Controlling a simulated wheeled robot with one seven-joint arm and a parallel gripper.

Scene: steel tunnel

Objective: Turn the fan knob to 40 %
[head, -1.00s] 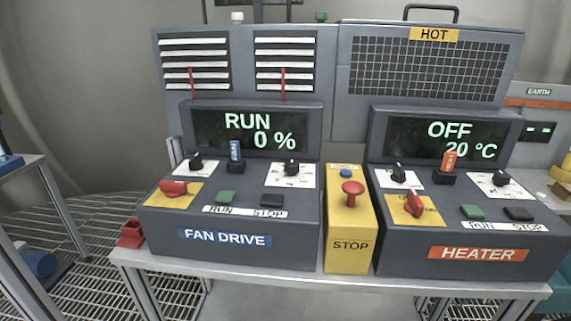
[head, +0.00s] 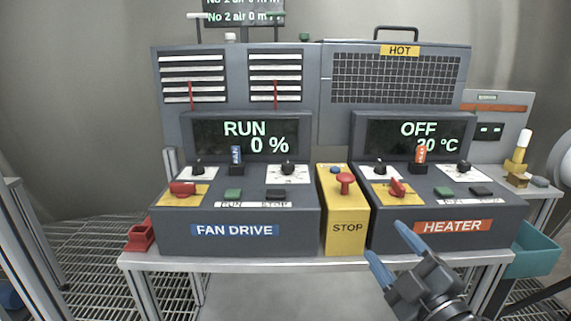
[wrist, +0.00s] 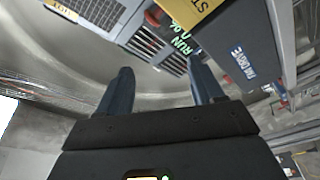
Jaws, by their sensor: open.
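The fan drive box (head: 236,232) stands on the left of the bench in the head view. Its display (head: 247,138) reads RUN and 0 %. Two black knobs sit on its sloped panel, one at the left (head: 198,168) and one on a white scale plate at the right (head: 288,168); their scale marks are too small to read. A red rotary handle (head: 184,188) lies on a yellow plate. My gripper (head: 389,248) is open and empty in front of the heater box, right of and apart from the fan drive. The wrist view shows its two fingers (wrist: 160,85) with nothing between them.
The heater box (head: 450,228) reads OFF and 20 °C. A yellow stop box (head: 345,225) with a red mushroom button (head: 345,181) stands between the boxes. The space before the fan drive is clear.

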